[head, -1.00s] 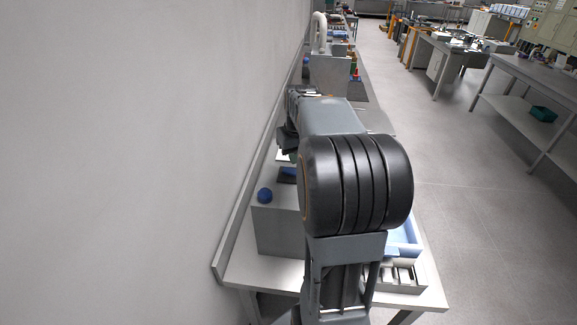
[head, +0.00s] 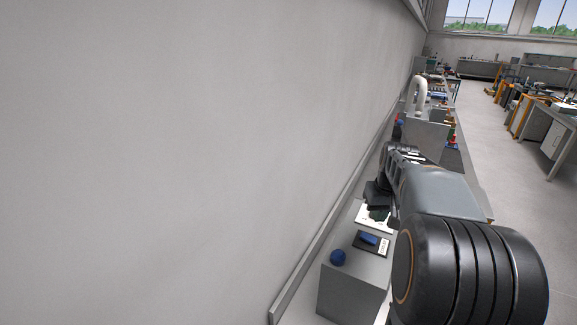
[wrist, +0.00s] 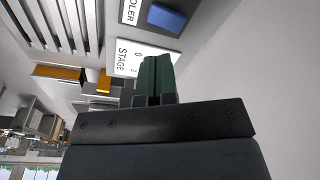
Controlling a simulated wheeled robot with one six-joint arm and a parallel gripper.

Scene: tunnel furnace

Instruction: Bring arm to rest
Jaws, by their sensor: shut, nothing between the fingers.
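My arm stretches forward over the bench along the wall in the head view. My gripper (head: 378,214) is at its far end, partly hidden by my own arm, above or near a white card on the bench. In the wrist view my gripper (wrist: 153,75) shows two dark green fingers pressed together with nothing between them. Beyond the fingertips are a white label card reading "STAGE" (wrist: 128,58) and a blue block (wrist: 166,18) on a dark plate. The gap between fingers and card cannot be judged.
A grey box (head: 350,290) on the bench carries a blue ball (head: 338,257) and a dark plate with a blue block (head: 369,239). The plain wall (head: 180,160) runs close along the left. A grey panel (head: 427,138) stands farther along the bench.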

